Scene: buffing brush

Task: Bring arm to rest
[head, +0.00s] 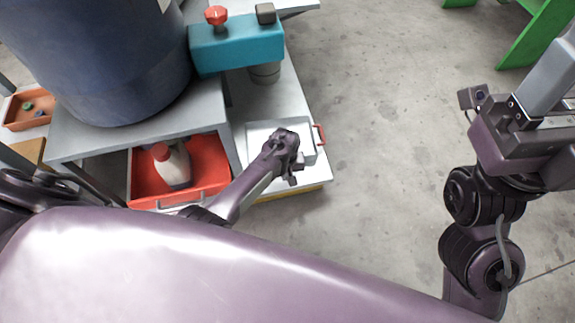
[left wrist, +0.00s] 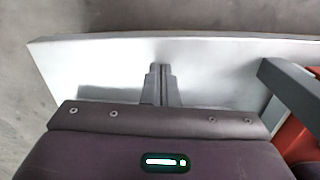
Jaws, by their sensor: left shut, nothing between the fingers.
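My left arm reaches in from the left in the head view. In the left wrist view the left fingers (left wrist: 161,72) are together and empty, above a bare pale metal surface (left wrist: 215,65). My right arm is folded at the right of the head view. A grey part at its end (head: 548,75) runs off the edge, so its jaw state is unclear.
A blue drum (head: 95,55) stands on a grey table (head: 75,135). Below it is a red bin (head: 205,180) holding a white bottle with a red cap (head: 175,168). A teal box (head: 235,45) with a red knob is behind. The concrete floor (head: 385,110) between the arms is clear.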

